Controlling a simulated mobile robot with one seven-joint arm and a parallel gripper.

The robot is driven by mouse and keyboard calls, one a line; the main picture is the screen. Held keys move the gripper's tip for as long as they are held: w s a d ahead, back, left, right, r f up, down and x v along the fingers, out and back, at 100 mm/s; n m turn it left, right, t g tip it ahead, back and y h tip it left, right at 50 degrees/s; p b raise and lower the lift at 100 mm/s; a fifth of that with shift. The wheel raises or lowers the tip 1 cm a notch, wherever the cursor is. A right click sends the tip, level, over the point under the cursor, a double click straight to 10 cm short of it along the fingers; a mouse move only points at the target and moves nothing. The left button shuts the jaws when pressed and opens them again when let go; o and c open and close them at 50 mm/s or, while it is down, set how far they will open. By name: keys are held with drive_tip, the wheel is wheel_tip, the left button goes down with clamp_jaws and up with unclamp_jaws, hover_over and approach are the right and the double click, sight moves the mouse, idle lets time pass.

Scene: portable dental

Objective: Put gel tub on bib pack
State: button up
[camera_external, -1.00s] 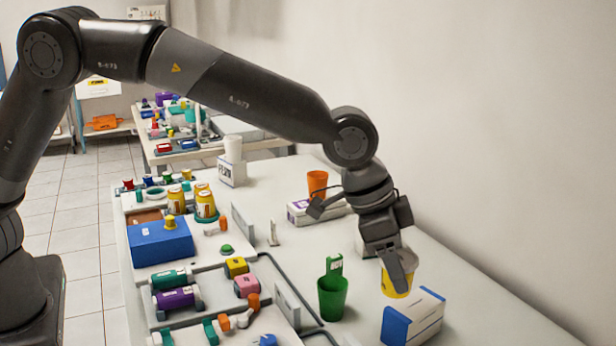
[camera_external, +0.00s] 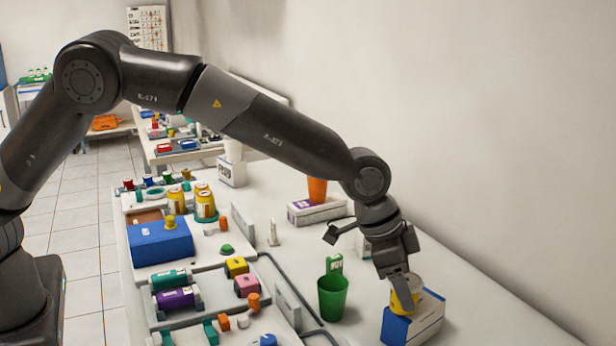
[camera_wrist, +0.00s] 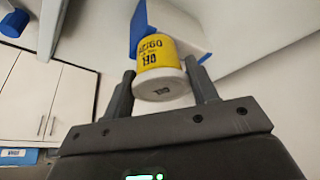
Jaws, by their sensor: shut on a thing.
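The gel tub (camera_external: 405,297) is yellow with a white end. It shows in the wrist view (camera_wrist: 158,62) with dark lettering on its yellow side. My gripper (camera_external: 405,297) is shut on it, with one finger on each side of the tub in the wrist view (camera_wrist: 162,86). A white and blue box (camera_external: 425,318), which I take as the bib pack, stands on the table at the lower right. The tub overlaps the box's upper left part in the external view. The box also shows behind the tub in the wrist view (camera_wrist: 188,22). I cannot tell whether they touch.
A green cup (camera_external: 332,298) stands left of the box. An orange cup (camera_external: 317,189) is on a white and purple box (camera_external: 318,210) farther back. Trays with tubes and blocks fill the table's left side. A wall runs along the right; table right of the box is clear.

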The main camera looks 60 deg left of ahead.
drive_tip(key=o, duration=1)
drive_tip(key=shift+f, duration=0.15)
drive_tip(key=v, duration=1.2)
drive_tip(key=s+a+r+n, duration=0.2)
drive_tip(key=s+a+r, duration=0.45)
drive_tip(key=a, duration=0.35)
drive_tip(key=s+a+r+n, duration=0.1)
drive_tip(key=s+a+r, duration=0.5)
drive_tip(key=s+a, duration=0.3)
drive_tip(key=s+a+f+n+y, duration=0.1)
drive_tip(key=s+a, duration=0.3)
drive_tip(key=s, duration=0.4)
drive_tip(key=s+a+f+n+t, duration=0.1)
drive_tip(key=s+a, duration=0.3)
drive_tip(key=s, duration=0.4)
drive_tip(key=s+a+f+n+y, duration=0.1)
drive_tip(key=s+a+f, duration=0.1)
drive_tip(key=s+a, duration=0.3)
drive_tip(key=shift+s+f+n+t+y, duration=0.1)
drive_tip(key=shift+s+n+t+y, duration=0.1)
drive_tip(key=shift+s, duration=0.55)
drive_tip(key=shift+s+f+n+t+y, duration=0.1)
drive_tip(key=shift+s+n+t, duration=0.1)
drive_tip(key=shift+s, duration=0.5)
